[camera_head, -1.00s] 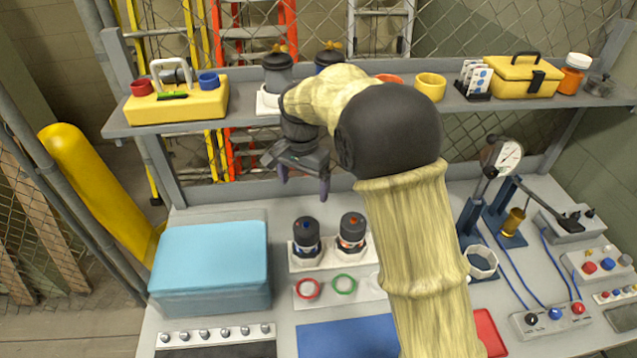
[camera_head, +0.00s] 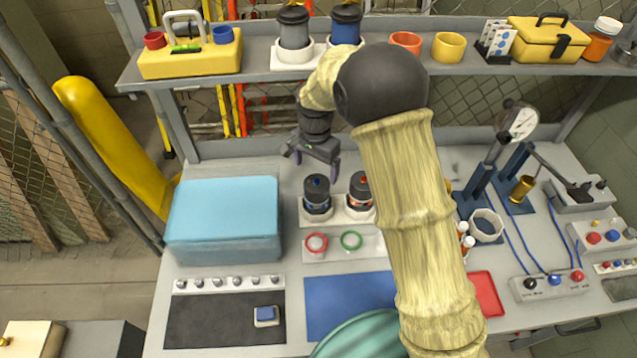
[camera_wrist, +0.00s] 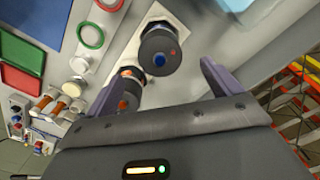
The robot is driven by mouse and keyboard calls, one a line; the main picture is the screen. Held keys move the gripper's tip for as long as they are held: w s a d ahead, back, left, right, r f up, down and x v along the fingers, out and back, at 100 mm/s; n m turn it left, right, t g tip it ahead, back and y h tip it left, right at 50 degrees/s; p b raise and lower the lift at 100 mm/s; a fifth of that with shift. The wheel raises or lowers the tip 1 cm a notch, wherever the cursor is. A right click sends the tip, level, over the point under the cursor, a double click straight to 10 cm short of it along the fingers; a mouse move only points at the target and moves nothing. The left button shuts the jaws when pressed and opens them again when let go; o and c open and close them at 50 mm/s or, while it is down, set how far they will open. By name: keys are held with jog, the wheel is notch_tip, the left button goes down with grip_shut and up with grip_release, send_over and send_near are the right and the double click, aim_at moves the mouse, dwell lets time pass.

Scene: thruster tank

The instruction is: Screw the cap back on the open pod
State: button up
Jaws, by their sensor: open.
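Two dark pods stand upright in a white holder on the bench. The left pod (camera_head: 317,193) has a blue dot on top, and the right pod (camera_head: 360,188) has a reddish mark. Both show in the wrist view, the blue-dotted pod (camera_wrist: 158,52) between the fingertips in the picture and the other (camera_wrist: 128,88) partly behind the left finger. My gripper (camera_head: 317,165) is open and empty, above and behind the left pod, apart from it. Its fingers also show in the wrist view (camera_wrist: 158,78). I cannot tell which pod is open, nor make out a loose cap.
Two more dark pods (camera_head: 294,28) (camera_head: 345,24) stand on the shelf above. A red ring (camera_head: 316,234) and a green ring (camera_head: 351,231) lie on a white plate before the holder. A blue case (camera_head: 222,205) stands left; the gauge stand (camera_head: 518,122) is right.

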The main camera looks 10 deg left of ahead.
aim_at(316, 182)
notch_tip(316, 182, down, 8)
jog(key=shift+f+p, duration=0.25)
jog(key=shift+p, duration=0.7)
jog(key=shift+c, duration=0.4)
jog(key=c, duration=1)
jog(key=shift+o, duration=0.9)
jog(key=shift+c, duration=0.6)
